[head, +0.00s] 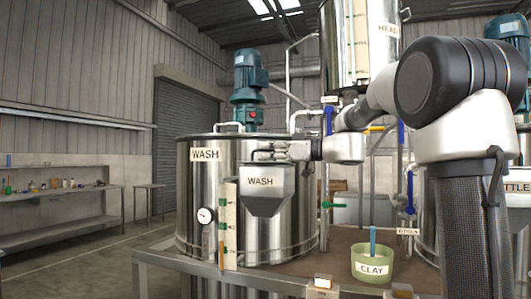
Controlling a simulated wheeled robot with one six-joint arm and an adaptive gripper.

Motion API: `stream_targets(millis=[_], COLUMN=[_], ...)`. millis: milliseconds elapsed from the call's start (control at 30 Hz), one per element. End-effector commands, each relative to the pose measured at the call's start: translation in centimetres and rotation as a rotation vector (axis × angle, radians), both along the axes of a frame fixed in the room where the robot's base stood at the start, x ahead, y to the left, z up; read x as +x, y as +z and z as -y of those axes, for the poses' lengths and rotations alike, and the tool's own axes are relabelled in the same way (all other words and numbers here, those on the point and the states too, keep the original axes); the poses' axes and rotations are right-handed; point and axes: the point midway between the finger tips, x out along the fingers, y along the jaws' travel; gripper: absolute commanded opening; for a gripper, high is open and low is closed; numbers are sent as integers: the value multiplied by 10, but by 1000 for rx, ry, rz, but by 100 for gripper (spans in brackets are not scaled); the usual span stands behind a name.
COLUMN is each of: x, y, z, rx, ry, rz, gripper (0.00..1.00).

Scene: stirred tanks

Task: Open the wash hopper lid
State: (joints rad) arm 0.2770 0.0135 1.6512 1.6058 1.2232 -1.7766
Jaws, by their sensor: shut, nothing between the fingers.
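The wash hopper (265,203) is a small steel funnel-shaped box with a WASH label, mounted on the front of the big steel wash tank (190,215). My gripper (258,154) reaches in from the right and points left, just above the hopper's top edge. It is shut and empty. Whether it touches the hopper cannot be told. The hopper's lid is not clearly seen; the gripper covers much of the area above the top edge, so its position cannot be told.
A green motor (249,78) stands over the tank. A gauge (206,216) and a sight tube (230,225) are on its front. A green CLAY tub (374,268) with a blue handle stands on the bench right of the hopper. Pipes and blue-handled valves stand behind my arm.

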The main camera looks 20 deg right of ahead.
Motion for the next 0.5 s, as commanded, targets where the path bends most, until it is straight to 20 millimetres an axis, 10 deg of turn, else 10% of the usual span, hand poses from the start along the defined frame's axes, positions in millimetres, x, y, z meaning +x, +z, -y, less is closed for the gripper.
stream_targets(millis=[500], x=[19], y=[30], z=[17], rx=[203], ry=[-9], rz=[-284], gripper=[0])
